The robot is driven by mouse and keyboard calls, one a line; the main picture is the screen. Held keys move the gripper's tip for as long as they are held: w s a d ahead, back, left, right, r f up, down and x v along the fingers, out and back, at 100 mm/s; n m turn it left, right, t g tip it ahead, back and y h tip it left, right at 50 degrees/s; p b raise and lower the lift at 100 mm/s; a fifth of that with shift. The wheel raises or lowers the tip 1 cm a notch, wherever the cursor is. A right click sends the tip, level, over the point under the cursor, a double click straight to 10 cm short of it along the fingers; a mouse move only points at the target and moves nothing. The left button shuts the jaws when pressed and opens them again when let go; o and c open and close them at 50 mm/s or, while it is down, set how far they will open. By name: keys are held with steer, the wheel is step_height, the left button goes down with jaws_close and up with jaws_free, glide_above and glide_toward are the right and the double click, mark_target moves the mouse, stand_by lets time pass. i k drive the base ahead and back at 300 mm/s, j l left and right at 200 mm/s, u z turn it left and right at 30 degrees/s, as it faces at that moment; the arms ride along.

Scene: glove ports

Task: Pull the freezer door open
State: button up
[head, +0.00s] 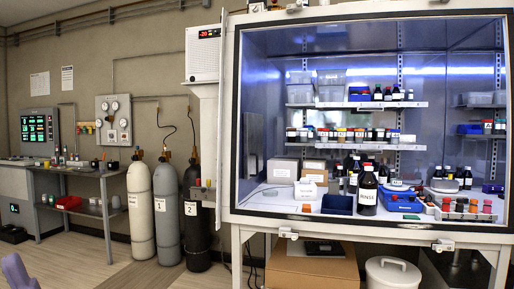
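A white box with a red "-20" display (203,34) and a louvred grille hangs at the upper left of the glovebox; it looks like the freezer unit. No door handle shows on its visible faces. Inside the glovebox (231,110), a grey upright panel (254,146) stands on the left wall, seen at a steep angle. It looks shut against the wall, but I cannot tell whether it is the freezer door.
Boxes, a dark blue bin (337,205), a large "RINSE" bottle (367,190) and a blue tray (401,203) crowd the glovebox floor. Gas cylinders (167,210) stand left. A purple shape (16,271) shows at lower left. The floor in front is clear.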

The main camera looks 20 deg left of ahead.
mark_target(253, 124)
steer(key=i+j+u, duration=0.15)
steer(key=i, duration=1.75)
steer(key=i+j, duration=0.15)
steer(key=i, duration=0.1)
